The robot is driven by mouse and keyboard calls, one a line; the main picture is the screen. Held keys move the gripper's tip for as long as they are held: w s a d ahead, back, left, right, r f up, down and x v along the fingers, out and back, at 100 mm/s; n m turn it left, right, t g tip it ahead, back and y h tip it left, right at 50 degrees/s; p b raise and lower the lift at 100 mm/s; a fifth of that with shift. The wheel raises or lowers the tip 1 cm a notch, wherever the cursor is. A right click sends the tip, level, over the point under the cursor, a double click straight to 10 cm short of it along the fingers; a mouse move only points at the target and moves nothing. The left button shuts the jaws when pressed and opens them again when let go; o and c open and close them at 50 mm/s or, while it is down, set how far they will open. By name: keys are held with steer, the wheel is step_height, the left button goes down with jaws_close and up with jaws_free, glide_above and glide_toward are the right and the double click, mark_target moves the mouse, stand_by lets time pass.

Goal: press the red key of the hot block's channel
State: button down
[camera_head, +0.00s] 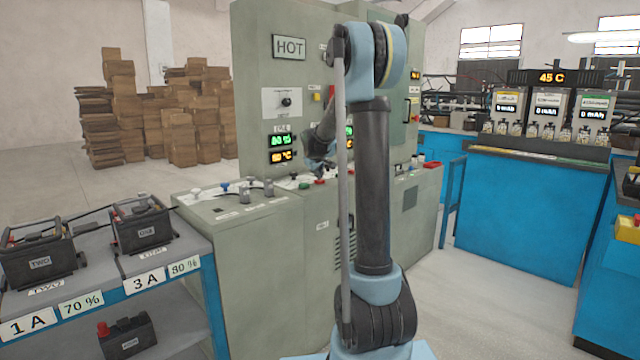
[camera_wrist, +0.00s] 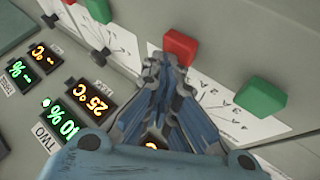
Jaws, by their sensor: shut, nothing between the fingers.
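My gripper (camera_wrist: 163,65) is shut and empty in the wrist view. Its tips are at the lower left edge of a red key (camera_wrist: 180,47); I cannot tell if they touch. A green key (camera_wrist: 258,97) is right of that red key. In the head view my gripper (camera_head: 320,165) is a dark shape low over the panel, partly hidden by my arm. Channel TWO's displays (camera_wrist: 82,110) read about 10 % and 25 °C. The display (camera_wrist: 152,146) under my gripper is mostly covered. In the head view an orange display (camera_head: 281,156) seems to read 60 °C.
A second red key (camera_wrist: 68,2) and green key (camera_wrist: 98,11) show at the wrist view's top edge. Batteries ONE (camera_head: 145,225) and TWO (camera_head: 38,262) stand on the left bench. A blue counter (camera_head: 525,215) is at right.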

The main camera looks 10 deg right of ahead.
stand_by(0.6)
steer(key=shift+r, duration=0.75)
steer(key=shift+r, duration=2.5)
steer(key=m+g, duration=0.2)
glide_toward(317, 180)
steer(key=s+d, duration=0.4)
steer(key=s, duration=0.4)
steer(key=s+f+m+g, duration=0.1)
steer(key=s+f, duration=0.3)
steer(key=s, duration=1.2)
steer(key=s+f+m+g, duration=0.1)
steer(key=s+f, duration=0.4)
steer(key=s, duration=0.4)
steer(key=s+f+m+g+y, duration=0.1)
steer(key=s+f, duration=0.4)
steer(key=s, duration=0.3)
steer(key=s+f+m+g+y, duration=0.1)
steer(key=s+f, duration=0.4)
steer(key=s, duration=0.4)
steer(key=shift+s+a+f+g, duration=0.25)
steer(key=shift+s+a+g, duration=0.1)
steer(key=shift+a+g, duration=0.1)
